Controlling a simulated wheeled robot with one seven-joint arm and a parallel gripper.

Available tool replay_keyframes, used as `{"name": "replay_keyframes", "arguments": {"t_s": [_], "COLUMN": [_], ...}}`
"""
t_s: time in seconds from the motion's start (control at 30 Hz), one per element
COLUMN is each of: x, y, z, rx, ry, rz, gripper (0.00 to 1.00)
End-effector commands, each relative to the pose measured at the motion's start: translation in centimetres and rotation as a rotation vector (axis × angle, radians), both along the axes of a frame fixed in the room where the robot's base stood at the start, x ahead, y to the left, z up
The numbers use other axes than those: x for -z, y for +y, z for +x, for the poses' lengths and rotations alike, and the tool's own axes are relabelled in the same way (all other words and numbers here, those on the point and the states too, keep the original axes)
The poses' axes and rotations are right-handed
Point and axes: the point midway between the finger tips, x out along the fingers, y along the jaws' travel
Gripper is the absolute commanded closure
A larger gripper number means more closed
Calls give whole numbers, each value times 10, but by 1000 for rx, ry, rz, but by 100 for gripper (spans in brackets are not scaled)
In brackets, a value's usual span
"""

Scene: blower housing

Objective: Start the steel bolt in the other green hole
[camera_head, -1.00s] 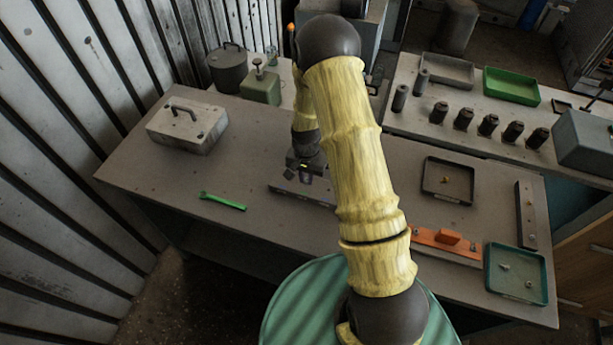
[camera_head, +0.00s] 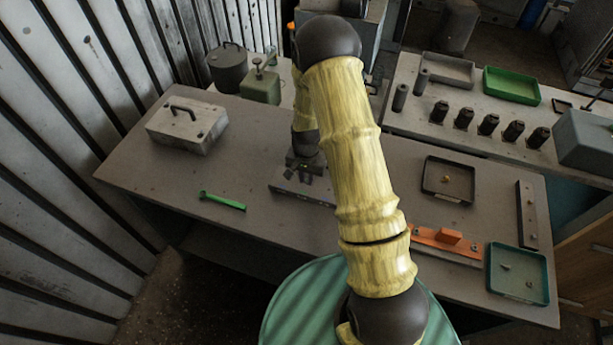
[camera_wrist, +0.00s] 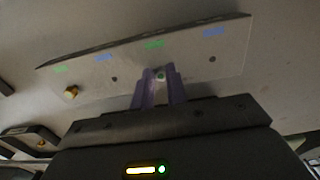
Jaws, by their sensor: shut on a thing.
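A flat grey plate (camera_wrist: 190,66) lies on the bench, with a row of green and blue marks and holes below them. It also shows in the head view (camera_head: 287,190), partly behind my arm. A brass-coloured bolt (camera_wrist: 71,92) sits at the left green mark. Dark open holes show below the two blue marks. My gripper (camera_wrist: 160,82) has its purple fingers shut on the small steel bolt (camera_wrist: 160,75), at the second green mark. The hole there is hidden by the fingers and bolt, so I cannot tell whether the tip is in it. In the head view my gripper (camera_head: 306,176) is over the plate.
A green wrench (camera_head: 223,201) and a grey case (camera_head: 188,128) lie to the left. To the right are a black tray (camera_head: 448,196) with a brass-coloured piece, an orange block fixture (camera_head: 447,239), a teal tray (camera_head: 517,292) with small parts and a dark bar (camera_head: 526,215).

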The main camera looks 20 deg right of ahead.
Motion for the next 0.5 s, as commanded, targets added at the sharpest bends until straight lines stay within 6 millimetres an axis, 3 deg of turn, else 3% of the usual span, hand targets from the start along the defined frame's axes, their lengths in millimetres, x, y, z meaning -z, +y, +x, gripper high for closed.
{"name": "replay_keyframes", "arguments": {"t_s": [0.37, 0.4, 0.5], "x": [3, 4, 3], "y": [0, 0, 0], "z": [0, 0, 0], "rx": [0, 0, 0], "ry": [1, 1, 0], "rz": [-1, 0, 0], "gripper": [100, 82, 62]}}
